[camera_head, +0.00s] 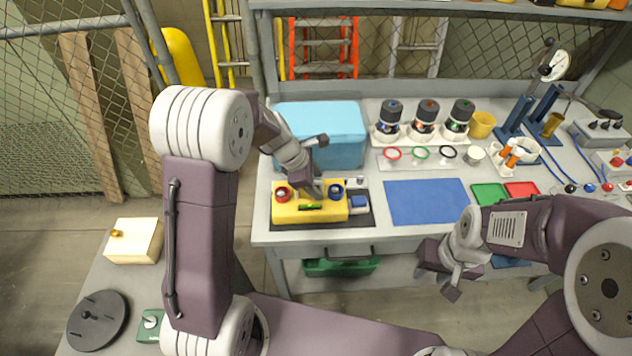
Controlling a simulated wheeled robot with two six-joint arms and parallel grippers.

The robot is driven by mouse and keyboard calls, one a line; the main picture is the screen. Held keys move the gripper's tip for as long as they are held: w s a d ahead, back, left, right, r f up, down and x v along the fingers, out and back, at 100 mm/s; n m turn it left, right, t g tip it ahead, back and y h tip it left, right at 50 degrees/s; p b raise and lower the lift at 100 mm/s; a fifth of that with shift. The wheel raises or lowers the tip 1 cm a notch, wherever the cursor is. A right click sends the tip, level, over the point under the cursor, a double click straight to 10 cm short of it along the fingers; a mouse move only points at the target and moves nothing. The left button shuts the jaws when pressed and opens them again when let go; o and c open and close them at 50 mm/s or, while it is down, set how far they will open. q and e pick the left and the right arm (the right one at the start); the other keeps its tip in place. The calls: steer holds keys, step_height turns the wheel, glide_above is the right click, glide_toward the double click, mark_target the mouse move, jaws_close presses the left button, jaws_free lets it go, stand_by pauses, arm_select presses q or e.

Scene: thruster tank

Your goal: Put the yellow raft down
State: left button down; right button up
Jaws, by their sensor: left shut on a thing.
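The yellow raft (290,212) is a flat yellow block with a red ring, a blue ring and a green level vial on top. It lies level at the black mat (362,222) on the left of the bench; I cannot tell whether it touches the mat. My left gripper (316,190) reaches down from behind and is shut on the raft near its middle, its fingertips partly hidden. My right gripper (437,285) hangs in front of the bench's front edge, open and empty.
A light-blue box (320,120) stands behind the raft. A blue mat (427,202) lies bare to the right, with green (489,194) and red (522,190) pads beyond. Several dark-topped canisters (390,115) stand at the back. A side surface (110,280) at left holds a cream box (135,241).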

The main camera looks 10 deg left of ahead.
arm_select(q)
steer(key=c, duration=0.5)
jaws_free()
steer(key=shift+r, duration=0.1)
steer(key=p+v, duration=0.2)
steer(key=v, duration=1)
steer(key=s+f+m+y, duration=0.1)
steer(key=s+f+m, duration=0.2)
steer(key=s+m, duration=0.2)
steer(key=s+a+f+m+g+y, duration=0.1)
steer(key=s+f+m, duration=0.2)
steer(key=s+m, duration=0.2)
steer(key=s+f+m+g+y, duration=0.1)
steer(key=s+f+m, duration=0.2)
steer(key=m, duration=0.7)
steer(key=shift+s+a, duration=0.25)
steer(key=shift+s, duration=1.1)
